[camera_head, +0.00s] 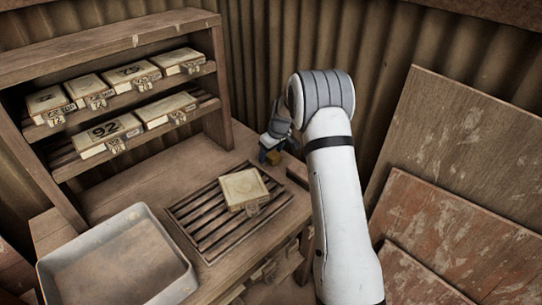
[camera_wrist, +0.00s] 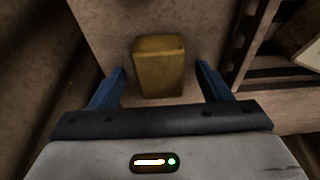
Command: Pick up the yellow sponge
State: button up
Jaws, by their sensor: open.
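The yellow sponge (camera_wrist: 159,68) is a small block on the bench top, seen in the wrist view just ahead of and between the two blue fingers. My gripper (camera_wrist: 160,82) is open, with one finger on each side of the sponge and a gap visible on both sides. In the head view, my gripper (camera_head: 265,148) is low over the back right of the bench, and part of the sponge (camera_head: 274,157) shows beside it. The rest of the sponge is hidden there by the gripper.
A slatted rack (camera_head: 195,224) with a pale tile block (camera_head: 244,188) lies left of the sponge. A metal tray (camera_head: 115,262) stands at the front left. A shelf (camera_head: 110,45) with numbered blocks is behind. Wooden boards (camera_head: 455,150) lean at the right.

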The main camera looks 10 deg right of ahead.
aim_at(271, 153)
jog(key=c, duration=1.1)
jog(key=shift+o, duration=0.2)
jog(key=shift+r, duration=0.15)
notch_tip(271, 153, up, 10)
jog(key=shift+b, duration=0.4)
jog(key=o, duration=0.3)
jog(key=shift+c, duration=1)
